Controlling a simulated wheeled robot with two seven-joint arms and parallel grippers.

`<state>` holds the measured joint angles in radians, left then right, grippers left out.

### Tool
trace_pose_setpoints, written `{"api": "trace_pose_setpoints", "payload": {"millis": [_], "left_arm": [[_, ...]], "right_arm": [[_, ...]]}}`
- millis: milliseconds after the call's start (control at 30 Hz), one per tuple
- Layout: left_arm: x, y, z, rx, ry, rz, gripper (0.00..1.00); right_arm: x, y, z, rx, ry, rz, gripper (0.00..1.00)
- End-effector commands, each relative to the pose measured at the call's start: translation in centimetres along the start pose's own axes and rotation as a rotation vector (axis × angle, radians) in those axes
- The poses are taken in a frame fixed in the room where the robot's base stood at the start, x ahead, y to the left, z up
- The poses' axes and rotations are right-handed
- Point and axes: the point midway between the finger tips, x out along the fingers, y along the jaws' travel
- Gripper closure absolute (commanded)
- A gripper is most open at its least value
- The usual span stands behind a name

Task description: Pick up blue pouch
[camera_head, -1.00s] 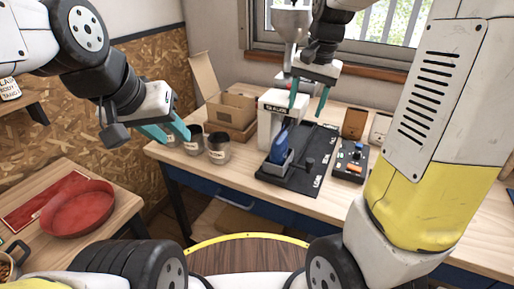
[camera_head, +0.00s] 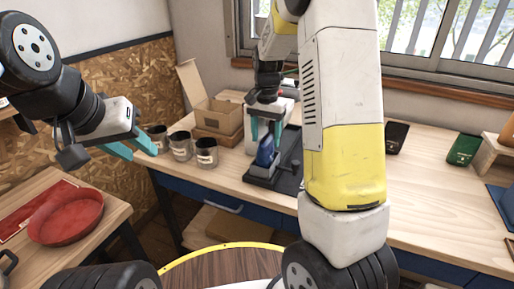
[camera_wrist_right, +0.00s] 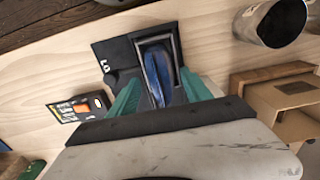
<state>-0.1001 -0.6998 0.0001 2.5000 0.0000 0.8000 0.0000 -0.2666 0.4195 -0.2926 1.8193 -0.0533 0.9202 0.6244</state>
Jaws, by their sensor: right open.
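The blue pouch (camera_head: 265,151) stands upright in a dark holder on a black base plate (camera_head: 258,178) on the wooden workbench. It also shows in the right wrist view (camera_wrist_right: 157,75), inside the rectangular grey frame of the holder. My right gripper (camera_head: 266,135) points down over the pouch with its teal fingers apart. In the right wrist view its fingers (camera_wrist_right: 158,95) lie on either side of the pouch and holder; I cannot tell any contact. My left gripper (camera_head: 138,150) hangs at the left near the jars, its teal fingers apart and empty.
Several labelled jars (camera_head: 181,146) stand left of the base plate. An open cardboard box (camera_head: 218,116) is behind them. A red pan (camera_head: 66,217) sits on the left table. My right arm hides part of the bench.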

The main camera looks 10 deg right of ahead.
Motion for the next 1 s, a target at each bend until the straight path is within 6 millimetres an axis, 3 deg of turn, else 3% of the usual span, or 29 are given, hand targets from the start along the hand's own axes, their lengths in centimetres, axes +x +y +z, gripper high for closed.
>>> {"api": "trace_pose_setpoints", "payload": {"millis": [267, 500, 567, 1000], "left_arm": [[-0.01, 0.00, 0.00, 0.000, 0.000, 0.000, 0.64], [-0.01, 0.00, 0.00, 0.000, 0.000, 0.000, 0.64], [-0.01, 0.00, 0.00, 0.000, 0.000, 0.000, 0.64], [-0.01, 0.00, 0.00, 0.000, 0.000, 0.000, 0.64]], "right_arm": [[0.29, -0.01, -0.03, 0.000, 0.001, -0.001, 0.45], [0.28, 0.00, -0.02, 0.000, 0.001, -0.001, 0.92], [0.28, 0.00, -0.02, 0.000, 0.001, -0.001, 1.00], [-0.19, -0.02, -0.05, 0.000, 0.002, -0.002, 1.00]]}}
